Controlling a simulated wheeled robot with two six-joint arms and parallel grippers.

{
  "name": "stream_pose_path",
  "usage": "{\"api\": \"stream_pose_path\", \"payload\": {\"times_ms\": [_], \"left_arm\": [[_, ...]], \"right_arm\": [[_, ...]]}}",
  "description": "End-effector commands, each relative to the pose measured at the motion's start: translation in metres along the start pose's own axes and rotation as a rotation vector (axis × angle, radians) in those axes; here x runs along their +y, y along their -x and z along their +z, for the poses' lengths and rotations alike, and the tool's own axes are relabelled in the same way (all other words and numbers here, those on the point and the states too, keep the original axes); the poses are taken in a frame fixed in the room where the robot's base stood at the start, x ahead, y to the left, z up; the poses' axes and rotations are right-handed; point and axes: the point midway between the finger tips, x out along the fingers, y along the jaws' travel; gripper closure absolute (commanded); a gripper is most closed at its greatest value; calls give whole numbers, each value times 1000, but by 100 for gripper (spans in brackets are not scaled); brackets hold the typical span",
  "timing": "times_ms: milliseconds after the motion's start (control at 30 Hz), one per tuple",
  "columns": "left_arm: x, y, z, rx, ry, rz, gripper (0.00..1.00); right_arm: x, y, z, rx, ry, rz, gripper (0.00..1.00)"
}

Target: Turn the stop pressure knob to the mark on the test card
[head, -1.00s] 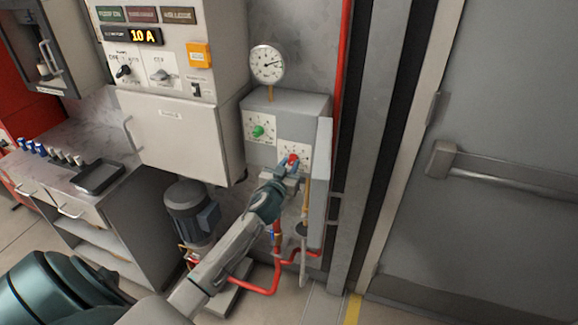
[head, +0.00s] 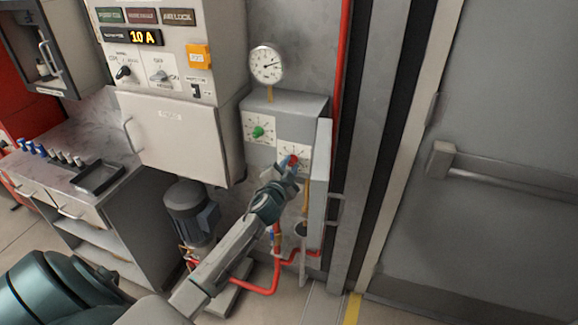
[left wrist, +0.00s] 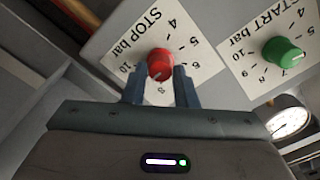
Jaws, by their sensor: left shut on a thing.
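The red stop pressure knob (left wrist: 160,65) sits on a white dial plate marked STOP bar (left wrist: 147,36) in the left wrist view. A pale line on its face points toward the lower edge, near the 8. The knob also shows in the head view (head: 294,160). My left gripper (left wrist: 159,85) is shut on it, one blue finger on each side. The gripper hides part of the lower scale. The green start pressure knob (left wrist: 281,53) is beside it on its own plate. I cannot make out the test card. My right gripper is not in view.
A round gauge (head: 267,64) stands above the grey pump box (head: 288,104). A white control cabinet (head: 183,136) is to the left, with a motor (head: 191,211) below it. Red pipes (head: 262,291) run under the box. A grey door (head: 494,180) is at right.

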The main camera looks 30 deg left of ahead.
Motion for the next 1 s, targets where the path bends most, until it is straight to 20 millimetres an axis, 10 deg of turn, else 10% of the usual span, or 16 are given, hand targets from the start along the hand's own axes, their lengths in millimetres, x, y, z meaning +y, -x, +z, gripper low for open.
{"api": "stream_pose_path", "payload": {"times_ms": [1000], "left_arm": [[2, 0, 0, 1, -570, 0, 97]], "right_arm": [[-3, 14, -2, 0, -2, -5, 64]]}}
